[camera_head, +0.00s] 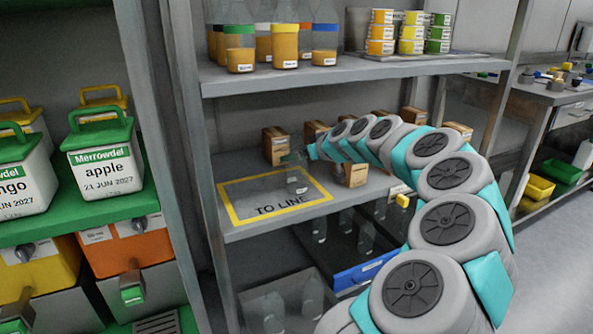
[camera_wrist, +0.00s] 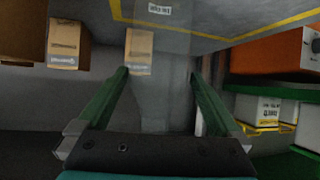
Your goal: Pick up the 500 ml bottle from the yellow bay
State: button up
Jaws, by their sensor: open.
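The 500 ml bottle (camera_head: 298,183) is clear and stands inside the yellow-outlined bay (camera_head: 232,216) marked "TO LINE" on the middle shelf. In the wrist view the see-through bottle (camera_wrist: 165,62) runs between my two green fingers, and a small white label shows on it near the top edge. My gripper (camera_head: 294,160) is at the bottle's upper part in the head view. In the wrist view my gripper (camera_wrist: 160,73) is open, with one finger on each side of the bottle. Whether either finger touches it is hard to tell. The bottle's outline is faint.
Small brown boxes (camera_head: 276,146) stand behind the bay, one (camera_head: 355,174) close to its right. Filled bottles (camera_head: 284,46) and stacked tubs (camera_head: 412,33) are on the shelf above. A blue-fronted bin (camera_head: 358,275) and clear bottles are below. A shelf post (camera_head: 187,120) stands left.

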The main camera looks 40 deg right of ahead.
jog(key=shift+p+x, duration=0.5)
jog(key=shift+x, duration=2.2)
jog(key=shift+s+f, duration=0.1)
jog(key=shift+f, duration=0.1)
jog(key=c, duration=1.1)
